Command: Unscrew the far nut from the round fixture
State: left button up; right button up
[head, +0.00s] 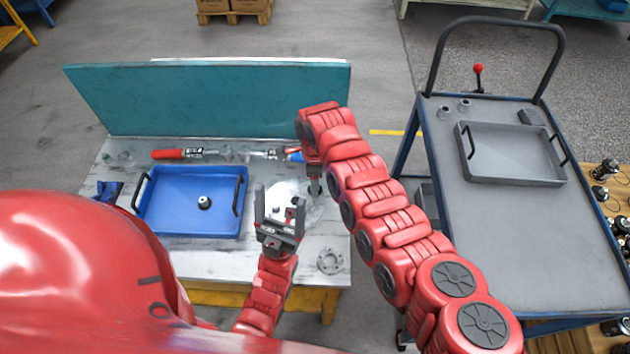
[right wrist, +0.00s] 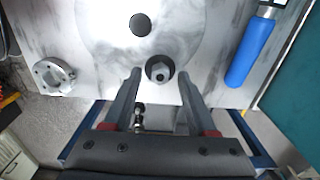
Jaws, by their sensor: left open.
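The round fixture (right wrist: 105,50) is a pale marbled disc on the table, partly covered by my grippers in the head view (head: 312,212). A grey hex nut (right wrist: 158,70) with a dark round base stands on it, and a dark round spot (right wrist: 140,25) lies near the disc's middle. My right gripper (right wrist: 158,73) points down at the fixture, its two fingers apart on either side of the nut with gaps visible. In the head view my right gripper (head: 314,187) is at the fixture's far right. My left gripper (head: 280,208) is open and empty over the fixture's near left side.
A blue tray (head: 190,228) left of the fixture holds a small black-and-white part (head: 204,202). A red-handled tool (head: 168,154) and a blue-handled tool (right wrist: 250,52) lie along the back, before a teal panel (head: 215,100). A flanged ring (head: 330,261) lies front right. A cart (head: 530,235) stands right.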

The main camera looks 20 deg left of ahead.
grip_shut()
jog(key=shift+f+n+b, duration=0.1)
jog(key=shift+n+b, duration=0.2)
jog(key=shift+n, duration=0.8)
jog(key=n, duration=0.2)
jog(key=shift+n, duration=0.8)
jog(key=n+b, duration=0.1)
jog(key=n, duration=0.2)
jog(key=shift+r+n, duration=0.2)
jog(key=shift+n, duration=1)
jog(key=shift+c, duration=1.1)
grip_release()
